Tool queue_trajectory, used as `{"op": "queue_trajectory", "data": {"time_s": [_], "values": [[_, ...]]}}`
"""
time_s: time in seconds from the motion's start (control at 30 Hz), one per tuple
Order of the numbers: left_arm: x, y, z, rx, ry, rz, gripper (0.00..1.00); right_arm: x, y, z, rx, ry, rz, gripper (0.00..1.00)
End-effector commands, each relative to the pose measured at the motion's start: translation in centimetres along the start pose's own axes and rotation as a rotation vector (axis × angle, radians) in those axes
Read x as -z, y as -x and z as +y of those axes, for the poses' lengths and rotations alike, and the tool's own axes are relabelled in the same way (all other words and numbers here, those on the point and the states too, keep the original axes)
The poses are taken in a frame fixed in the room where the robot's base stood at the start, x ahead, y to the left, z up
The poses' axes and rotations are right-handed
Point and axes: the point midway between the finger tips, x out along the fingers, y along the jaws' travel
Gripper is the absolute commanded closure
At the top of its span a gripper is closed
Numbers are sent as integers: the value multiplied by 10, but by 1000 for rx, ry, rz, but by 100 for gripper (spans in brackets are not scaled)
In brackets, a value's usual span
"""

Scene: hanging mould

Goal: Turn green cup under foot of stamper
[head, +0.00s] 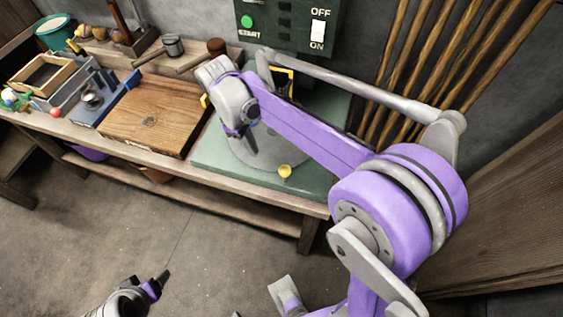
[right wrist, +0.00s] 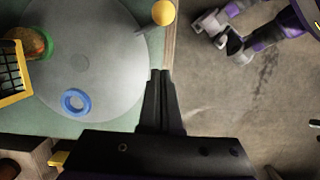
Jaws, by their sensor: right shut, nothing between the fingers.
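A grey round turntable (right wrist: 105,65) lies on the green bench top; it shows partly behind my arm in the head view (head: 262,152). The green cup (right wrist: 48,42), with a brownish filling, is at its far left edge in the right wrist view. A dark grid with a yellow frame (right wrist: 14,72) partly covers that side; I cannot tell whether it belongs to the stamper. The stamper's foot is not clearly visible. A yellow knob (right wrist: 164,13) sticks out at the turntable's rim. My right gripper (right wrist: 160,76) is shut and empty, near the rim, apart from the knob.
A blue ring (right wrist: 75,102) lies on the turntable. A wooden board (head: 150,118), trays and tools occupy the bench's left. A control box (head: 290,25) and leaning poles stand behind. My left gripper (head: 158,284) hangs over open floor, its opening unclear.

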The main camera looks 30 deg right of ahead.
Motion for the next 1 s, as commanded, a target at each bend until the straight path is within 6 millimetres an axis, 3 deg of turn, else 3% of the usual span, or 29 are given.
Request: {"op": "queue_trajectory", "data": {"time_s": [0.13,0.27,0.63,0.8,1.0], "values": [[-4,2,-9,31,-26,-8,27,2,-7,2,4,11,-10,100],[-5,0,-8,29,-25,-8,27,2,-26,1,4,10,-9,100],[-9,-8,-8,27,-23,-10,27,1,-104,1,3,8,-8,100],[-8,-6,-8,27,-23,-9,27,-26,-106,1,3,6,-7,100],[-7,-5,-8,27,-23,-9,27,-38,-109,2,3,7,-7,100]]}}
